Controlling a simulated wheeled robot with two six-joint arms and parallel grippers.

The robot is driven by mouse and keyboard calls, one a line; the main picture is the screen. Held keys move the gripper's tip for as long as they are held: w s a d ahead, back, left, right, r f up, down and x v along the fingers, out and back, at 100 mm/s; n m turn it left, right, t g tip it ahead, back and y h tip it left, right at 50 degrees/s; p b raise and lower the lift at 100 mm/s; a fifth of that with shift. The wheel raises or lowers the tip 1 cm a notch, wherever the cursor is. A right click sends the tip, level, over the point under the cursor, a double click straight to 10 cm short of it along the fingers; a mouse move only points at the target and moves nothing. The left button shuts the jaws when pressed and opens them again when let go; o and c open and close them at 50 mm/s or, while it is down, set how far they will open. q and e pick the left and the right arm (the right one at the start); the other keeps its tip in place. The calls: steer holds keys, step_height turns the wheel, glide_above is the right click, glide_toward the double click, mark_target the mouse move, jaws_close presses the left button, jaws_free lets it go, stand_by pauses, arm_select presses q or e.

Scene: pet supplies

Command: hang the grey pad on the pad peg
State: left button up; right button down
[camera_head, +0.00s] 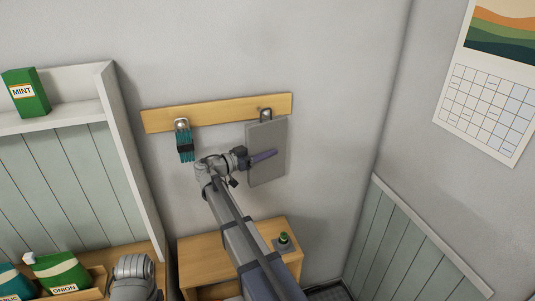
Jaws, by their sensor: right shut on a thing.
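The grey pad (267,133) is a flat upright rectangle against the wall, below the right end of a wooden rail. The pad peg (265,113) is a metal fitting on that rail, showing right at the pad's top edge. I cannot tell whether the pad hangs on it. My right gripper (263,156) is shut on the pad in front of its middle, hiding part of its face. Only a link of my left arm shows at the bottom left; its gripper is out of view.
The wooden rail (215,111) also holds a teal bundle (186,147) on its left peg. A wooden cabinet (205,261) stands below with a small green-topped item (284,240). A shelf with a green MINT box (25,94) is at left. Bare wall lies right of the pad.

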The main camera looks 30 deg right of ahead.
steer(key=shift+w+d+f+b, duration=0.15)
steer(key=shift+w+f+b, duration=0.1)
steer(key=shift+w, duration=0.5)
steer(key=shift+w+d+f+b, duration=0.2)
steer(key=shift+w, duration=0.5)
steer(key=shift+w+d+f+b, duration=0.15)
steer(key=shift+w+f+b, duration=0.1)
steer(key=shift+w, duration=0.5)
steer(key=shift+c, duration=1.9)
jaws_free()
steer(key=a, duration=0.8)
steer(key=shift+s, duration=0.15)
steer(key=shift+f, duration=0.1)
